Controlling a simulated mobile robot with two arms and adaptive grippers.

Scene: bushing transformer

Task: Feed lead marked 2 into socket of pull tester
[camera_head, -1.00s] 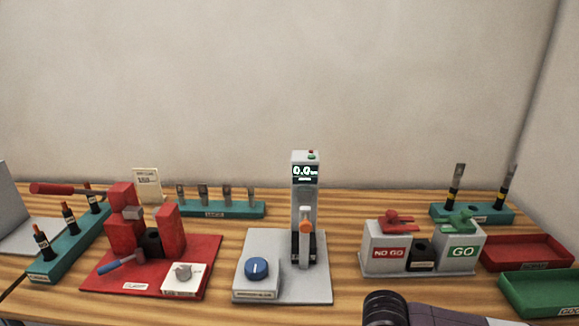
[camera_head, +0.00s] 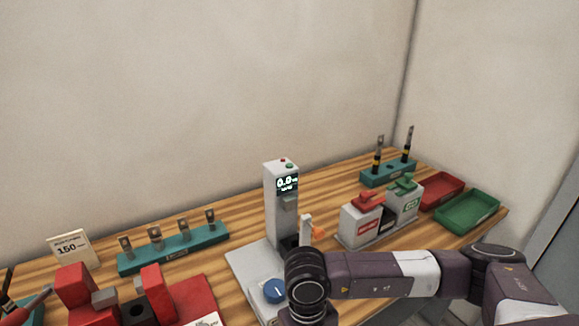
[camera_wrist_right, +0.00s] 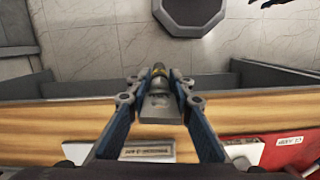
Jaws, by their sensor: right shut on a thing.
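The pull tester (camera_head: 280,205) is a grey column with a lit display and an orange-tipped lever. It stands on a grey base with a blue knob (camera_head: 274,290). Its dark lower socket area (camera_head: 289,243) is partly hidden behind my right arm. My right gripper (camera_wrist_right: 160,88) is shut on a lead (camera_wrist_right: 158,71) with a yellow band, seen between the blue fingers in the right wrist view. Its mark cannot be read. My right wrist stands in front of the tester in the head view, hiding the fingers there. My left gripper is not in view.
A teal rack (camera_head: 388,173) with two upright leads stands at back right. Beside it are the gauge blocks (camera_head: 362,220), a red tray (camera_head: 443,188) and a green tray (camera_head: 468,210). Another teal rack (camera_head: 175,250) and a red press (camera_head: 75,292) are left.

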